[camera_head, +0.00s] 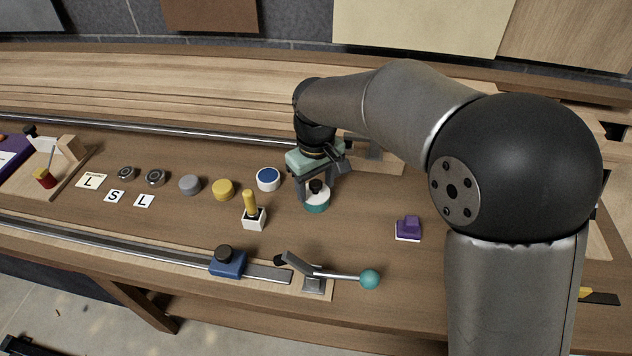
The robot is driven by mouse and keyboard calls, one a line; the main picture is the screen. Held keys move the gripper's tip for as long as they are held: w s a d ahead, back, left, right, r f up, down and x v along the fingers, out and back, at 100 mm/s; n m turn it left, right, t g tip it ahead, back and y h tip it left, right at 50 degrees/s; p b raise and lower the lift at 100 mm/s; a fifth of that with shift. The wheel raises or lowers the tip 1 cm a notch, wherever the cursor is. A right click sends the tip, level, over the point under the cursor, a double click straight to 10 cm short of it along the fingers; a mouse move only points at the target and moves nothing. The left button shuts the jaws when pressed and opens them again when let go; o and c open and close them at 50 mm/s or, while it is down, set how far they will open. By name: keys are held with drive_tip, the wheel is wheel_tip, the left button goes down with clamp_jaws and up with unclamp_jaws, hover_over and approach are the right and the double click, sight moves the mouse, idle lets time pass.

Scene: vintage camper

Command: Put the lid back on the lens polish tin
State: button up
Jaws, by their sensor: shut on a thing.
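My gripper (318,186) points down over a small round tin (315,208) with a teal body, right of the table's middle. It is shut on the black knob of a white lid (316,197). The lid is right at the top of the teal tin; I cannot tell whether it is seated or slightly above it. No label is readable, so I cannot confirm that this is the lens polish tin. The fingers partly hide the lid and knob.
Left of my gripper are a white-and-blue round container (268,179), a yellow one (223,189), a grey one (190,185) and a yellow-handled tool in a white block (253,212). A teal-knobbed lever (340,275) is in front. A purple block (408,228) is right.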

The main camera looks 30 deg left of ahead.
drive_tip(key=o, duration=1.4)
drive_tip(key=shift+o, duration=0.2)
drive_tip(key=shift+r, duration=0.1)
drive_tip(key=shift+r+p, duration=2.55)
drive_tip(key=shift+r, duration=0.9)
clamp_jaws()
drive_tip(key=shift+f, duration=0.3)
